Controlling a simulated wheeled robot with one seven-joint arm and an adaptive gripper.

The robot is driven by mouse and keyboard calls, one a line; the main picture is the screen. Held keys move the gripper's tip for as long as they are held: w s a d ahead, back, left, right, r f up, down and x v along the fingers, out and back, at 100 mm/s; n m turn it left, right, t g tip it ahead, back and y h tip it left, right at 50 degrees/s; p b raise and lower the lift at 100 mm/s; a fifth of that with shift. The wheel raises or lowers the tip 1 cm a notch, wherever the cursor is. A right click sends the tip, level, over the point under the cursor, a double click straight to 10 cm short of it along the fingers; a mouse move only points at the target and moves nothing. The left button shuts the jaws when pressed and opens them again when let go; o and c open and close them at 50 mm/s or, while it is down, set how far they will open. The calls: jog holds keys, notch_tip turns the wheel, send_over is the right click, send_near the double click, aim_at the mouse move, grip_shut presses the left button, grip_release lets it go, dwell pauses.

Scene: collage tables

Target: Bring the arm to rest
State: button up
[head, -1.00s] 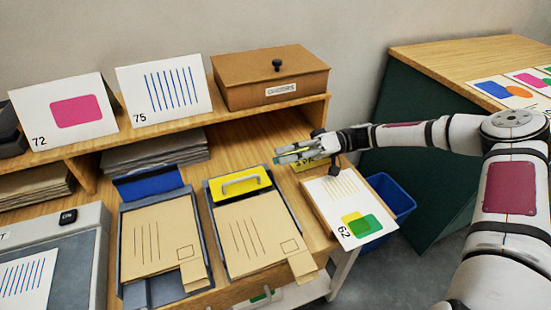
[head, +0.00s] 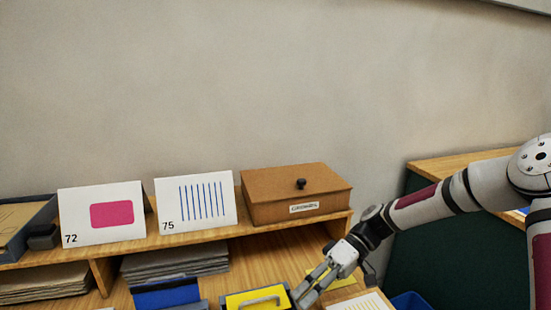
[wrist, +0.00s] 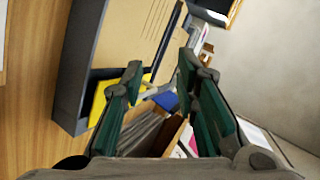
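My gripper (head: 312,287) is at the lower middle of the head view, in front of the shelf and just right of the yellow clip with a grey handle (head: 256,299). My arm reaches in from the right. In the wrist view my gripper (wrist: 157,85) has its two green-padded fingers spread apart with nothing held between them. Beyond the fingers the yellow clip (wrist: 102,97) and a tan envelope on a grey tray (wrist: 118,38) show, tilted in the picture.
A brown lidded box (head: 294,196) stands on the shelf beside card 75 (head: 195,202) and card 72 (head: 102,214). Grey stacks (head: 175,262) lie beneath. A green-sided table (head: 430,240) stands at right. A blue bin (head: 408,301) shows at the bottom edge. Bare wall fills the upper view.

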jog(key=s+d+r+m+t+h+p, duration=0.3)
jog(key=s+d+r+m+t+h, duration=0.1)
jog(key=s+r, duration=0.8)
jog(key=s+d+r+m+t+h+p, duration=0.3)
jog(key=s+d+r+m+t+h, duration=0.2)
jog(key=s+r, duration=0.8)
jog(key=d+r+t+h, duration=0.1)
jog(key=d, duration=0.2)
jog(key=shift+t+h+p, duration=0.3)
jog(key=shift+t+p, duration=0.05)
jog(key=shift+t, duration=0.05)
